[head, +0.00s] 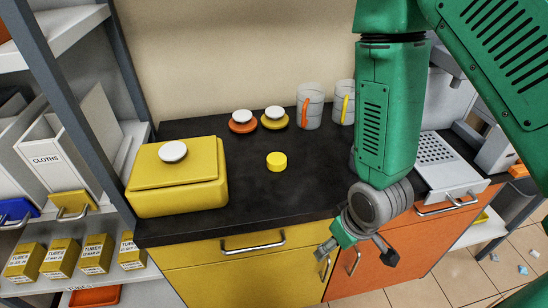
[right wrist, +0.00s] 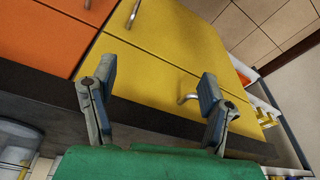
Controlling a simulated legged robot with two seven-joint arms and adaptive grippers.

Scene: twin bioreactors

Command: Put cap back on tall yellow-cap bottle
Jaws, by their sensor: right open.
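A yellow cap (head: 277,161) lies alone on the black countertop (head: 315,180), left of my right arm. I cannot make out a tall bottle in either view; my right arm hides part of the counter. My right gripper (head: 357,253) is open and empty, in front of the counter's front edge and low by the cabinet doors. In the right wrist view its two fingers (right wrist: 152,80) are spread, with the yellow cabinet front behind them. My left gripper is not in view.
A yellow box (head: 178,183) with a white knob stands at the counter's left. Orange (head: 242,125) and yellow (head: 275,120) lids with white knobs sit at the back beside clear vessels (head: 310,106). A grey perforated device (head: 446,165) stands right. The counter around the cap is clear.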

